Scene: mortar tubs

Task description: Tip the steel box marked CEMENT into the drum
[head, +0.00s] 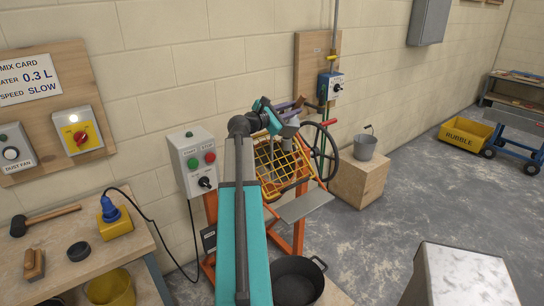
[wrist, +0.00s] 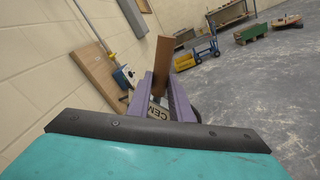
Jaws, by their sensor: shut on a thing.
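My gripper (head: 294,106), with purple fingers, is shut on the small grey steel box (head: 291,119), just above the drum.
A handwheel (head: 325,150) is right of the drum. A grey bucket (head: 365,146) stands on a wooden block (head: 358,182). A black tub (head: 297,281) sits below the drum.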

